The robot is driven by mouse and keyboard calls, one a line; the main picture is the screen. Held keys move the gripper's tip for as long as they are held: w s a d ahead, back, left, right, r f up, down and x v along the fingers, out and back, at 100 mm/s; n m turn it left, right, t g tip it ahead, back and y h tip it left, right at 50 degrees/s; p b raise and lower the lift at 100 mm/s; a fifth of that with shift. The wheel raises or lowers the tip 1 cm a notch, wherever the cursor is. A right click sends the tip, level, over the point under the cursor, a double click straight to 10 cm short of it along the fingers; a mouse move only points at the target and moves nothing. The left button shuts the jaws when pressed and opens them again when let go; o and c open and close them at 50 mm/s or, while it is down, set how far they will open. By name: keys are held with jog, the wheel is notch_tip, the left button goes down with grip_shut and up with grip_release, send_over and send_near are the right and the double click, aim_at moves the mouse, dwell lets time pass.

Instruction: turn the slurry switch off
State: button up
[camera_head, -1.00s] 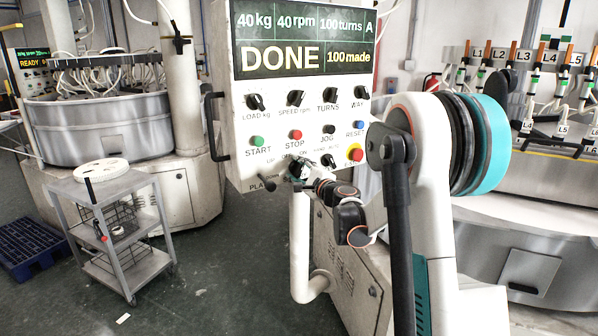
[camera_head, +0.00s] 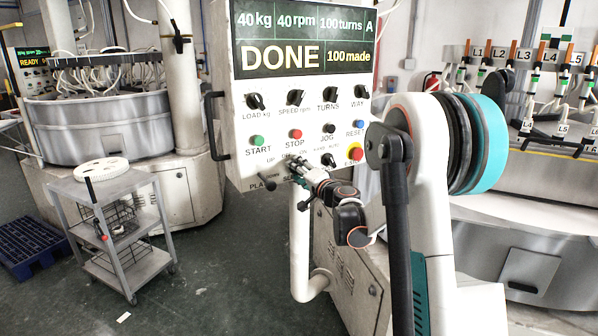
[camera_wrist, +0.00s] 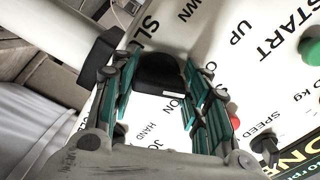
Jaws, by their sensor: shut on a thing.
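The slurry switch is a black knob (camera_wrist: 160,72) on the white control panel (camera_head: 238,110). In the wrist view it sits between my two fingers, with part of an "SL" label and an "ON" mark beside it. My gripper (camera_wrist: 163,78) is shut on this knob. In the head view my gripper (camera_head: 296,169) reaches the lower part of the panel, below the red STOP button (camera_head: 295,134). There it hides the knob, and small OFF and ON marks show just above it. I cannot tell exactly which mark the knob points at.
The display (camera_head: 305,40) reads DONE. The JOG button (camera_head: 328,128), HAND/AUTO knob (camera_head: 328,160) and red emergency button (camera_head: 355,152) are close on the right. A black lever (camera_head: 267,182) is at the lower left. A grey cart (camera_head: 75,190) stands left on open floor.

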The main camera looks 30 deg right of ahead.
jog(key=shift+n, duration=0.6)
jog(key=o, duration=1.1)
jog(key=shift+c, duration=0.2)
jog(key=s, duration=1.2)
jog(key=shift+d, duration=0.3)
